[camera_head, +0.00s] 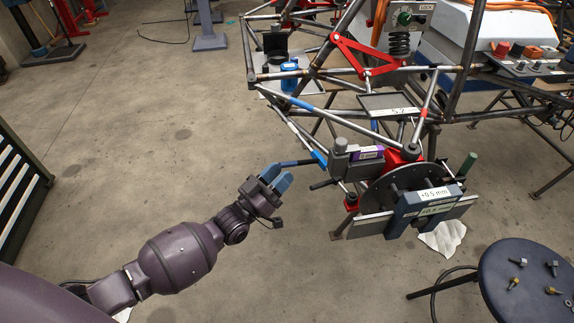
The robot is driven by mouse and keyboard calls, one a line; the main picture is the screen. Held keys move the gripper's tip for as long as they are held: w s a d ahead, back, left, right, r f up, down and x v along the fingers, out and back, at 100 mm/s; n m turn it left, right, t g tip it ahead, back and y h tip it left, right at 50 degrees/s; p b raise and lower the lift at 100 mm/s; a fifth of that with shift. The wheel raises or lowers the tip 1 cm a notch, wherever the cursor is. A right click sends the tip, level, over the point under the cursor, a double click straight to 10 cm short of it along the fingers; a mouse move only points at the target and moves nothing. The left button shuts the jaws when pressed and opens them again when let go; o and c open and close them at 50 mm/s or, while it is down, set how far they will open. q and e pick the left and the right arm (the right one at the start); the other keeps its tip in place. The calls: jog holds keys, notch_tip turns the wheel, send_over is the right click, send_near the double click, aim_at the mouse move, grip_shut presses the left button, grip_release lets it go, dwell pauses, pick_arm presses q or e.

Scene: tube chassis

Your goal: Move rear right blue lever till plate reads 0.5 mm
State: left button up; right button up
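A lever with a blue end (318,159) sticks out to the left from the hub assembly at the chassis corner. Its dark shaft ends near my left gripper (278,178). A plate (434,195) on the hub assembly reads +0.5 mm. A second readout (437,210) below it seems to read +0.8 mm, but is small. My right gripper is not in view.
The tube chassis (330,110) fills the upper right, with a display reading 5.2 (399,111). A dark round stool (530,285) with several bolts stands at the lower right. A white cloth (443,240) lies under the hub. The floor at left centre is clear.

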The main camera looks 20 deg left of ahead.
pick_arm(q)
jog(key=v, duration=0.7)
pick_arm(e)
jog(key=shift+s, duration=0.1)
pick_arm(q)
jog(key=s+a+r+g+y+p, duration=0.2)
jog(key=s+g+y+p, duration=0.6)
jog(key=s, duration=1.9)
jog(key=g+p, duration=0.1)
jog(key=p, duration=0.1)
jog(key=shift+s+n+g+y+p, duration=0.15)
jog(key=shift+n+g+y+p, duration=0.15)
jog(key=shift+y+p, duration=0.1)
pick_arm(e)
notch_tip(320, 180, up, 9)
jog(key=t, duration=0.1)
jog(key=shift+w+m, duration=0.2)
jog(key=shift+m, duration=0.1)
pick_arm(q)
jog(key=shift+f, duration=0.1)
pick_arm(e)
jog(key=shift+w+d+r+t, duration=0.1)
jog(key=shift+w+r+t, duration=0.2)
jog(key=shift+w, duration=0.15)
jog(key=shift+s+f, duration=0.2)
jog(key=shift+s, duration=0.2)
